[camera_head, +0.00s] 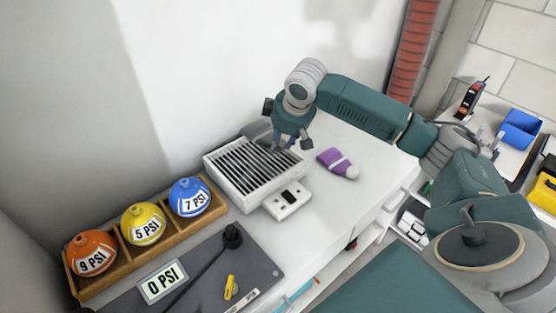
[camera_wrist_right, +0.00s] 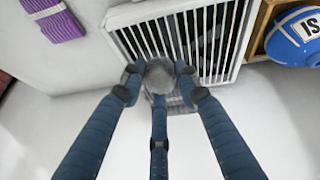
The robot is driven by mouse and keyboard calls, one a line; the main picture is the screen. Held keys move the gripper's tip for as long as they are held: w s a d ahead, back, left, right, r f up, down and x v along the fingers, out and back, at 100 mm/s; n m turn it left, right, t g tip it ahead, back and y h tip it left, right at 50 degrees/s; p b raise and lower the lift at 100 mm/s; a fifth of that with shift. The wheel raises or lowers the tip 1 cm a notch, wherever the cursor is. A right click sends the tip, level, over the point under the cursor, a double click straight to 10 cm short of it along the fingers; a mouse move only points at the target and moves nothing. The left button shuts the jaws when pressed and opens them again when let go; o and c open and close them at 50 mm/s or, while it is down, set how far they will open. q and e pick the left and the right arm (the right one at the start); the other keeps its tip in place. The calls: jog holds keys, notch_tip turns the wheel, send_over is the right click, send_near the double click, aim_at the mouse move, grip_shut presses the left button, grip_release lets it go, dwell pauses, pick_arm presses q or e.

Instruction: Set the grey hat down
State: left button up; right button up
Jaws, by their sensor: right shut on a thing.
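The grey hat (camera_wrist_right: 160,82) sits between the fingers of my right gripper (camera_wrist_right: 159,85) in the right wrist view, at the edge of a white grilled box. In the head view the right gripper (camera_head: 287,142) points down over the back edge of that box, and part of the grey hat (camera_head: 257,129) shows just left of the fingers. The right gripper is shut on the hat. The fingers hide part of it, and I cannot tell whether it touches the surface below. My left gripper is not in view.
The white grilled box (camera_head: 222,173) has a small panel (camera_head: 287,200) in front. A wooden tray (camera_head: 146,252) holds orange, yellow and blue balls at left. White surface is clear around the purple item.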

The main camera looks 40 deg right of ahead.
aim_at(277, 166)
notch_tip(277, 166, down, 4)
jog(key=shift+r, duration=0.25)
notch_tip(277, 166, down, 4)
jog(key=shift+f, duration=0.1)
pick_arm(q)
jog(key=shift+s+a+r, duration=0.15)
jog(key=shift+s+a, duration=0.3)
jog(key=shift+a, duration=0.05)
pick_arm(e)
jog(key=o, duration=1.2)
jog(key=shift+f, duration=0.1)
jog(key=shift+c, duration=0.2)
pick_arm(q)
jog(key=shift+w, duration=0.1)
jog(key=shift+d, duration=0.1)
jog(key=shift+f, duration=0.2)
pick_arm(e)
jog(key=v, duration=1.2)
